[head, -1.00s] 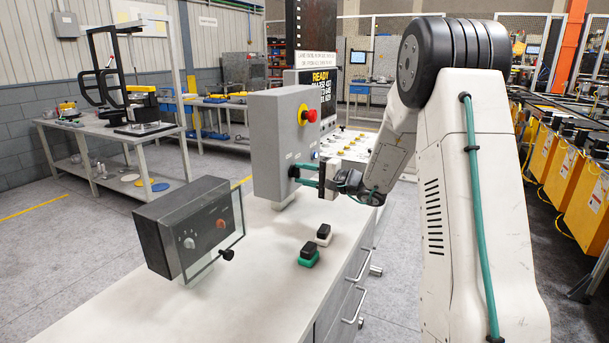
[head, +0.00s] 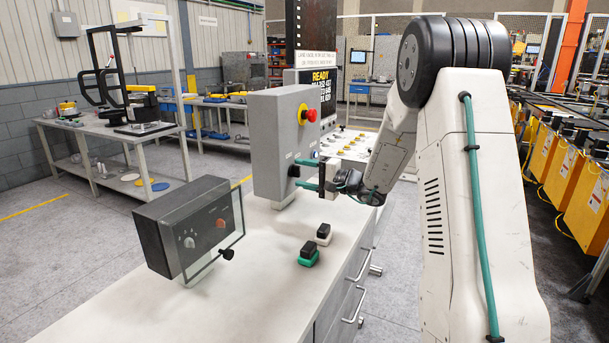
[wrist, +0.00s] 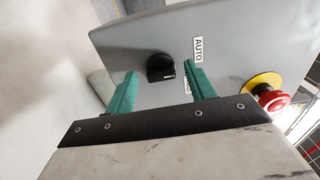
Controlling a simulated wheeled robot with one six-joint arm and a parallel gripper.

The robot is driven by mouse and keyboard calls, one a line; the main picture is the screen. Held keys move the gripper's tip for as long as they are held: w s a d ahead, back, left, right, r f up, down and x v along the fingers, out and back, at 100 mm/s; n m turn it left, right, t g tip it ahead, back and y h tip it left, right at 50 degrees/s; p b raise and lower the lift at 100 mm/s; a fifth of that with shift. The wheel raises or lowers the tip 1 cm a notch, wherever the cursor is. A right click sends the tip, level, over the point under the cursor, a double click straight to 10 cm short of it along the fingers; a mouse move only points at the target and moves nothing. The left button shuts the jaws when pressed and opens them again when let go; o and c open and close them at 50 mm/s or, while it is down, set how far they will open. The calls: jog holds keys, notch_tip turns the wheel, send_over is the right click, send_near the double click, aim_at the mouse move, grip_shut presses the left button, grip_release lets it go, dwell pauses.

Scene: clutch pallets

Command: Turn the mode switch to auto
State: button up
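The mode switch is a black knob (wrist: 160,68) on the face of the grey control box (head: 275,140). A white AUTO label (wrist: 198,50) is to its right in the wrist view. A second label (wrist: 187,86) is mostly hidden by a finger. A small light mark shows on the knob's lower edge; I cannot tell which label it points to. My gripper (wrist: 166,76) is open, its two teal fingers on either side of the knob with gaps between. In the head view my gripper (head: 300,174) reaches to the box face.
A red emergency button on yellow (head: 307,115) sits above on the same box; it shows at right in the wrist view (wrist: 271,97). A dark box with a clear cover (head: 190,229) stands front left. Two small push-button blocks (head: 308,254) lie on the white bench.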

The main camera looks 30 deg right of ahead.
jog(key=v, duration=0.7)
jog(key=shift+s+d, duration=0.25)
jog(key=shift+s, duration=0.1)
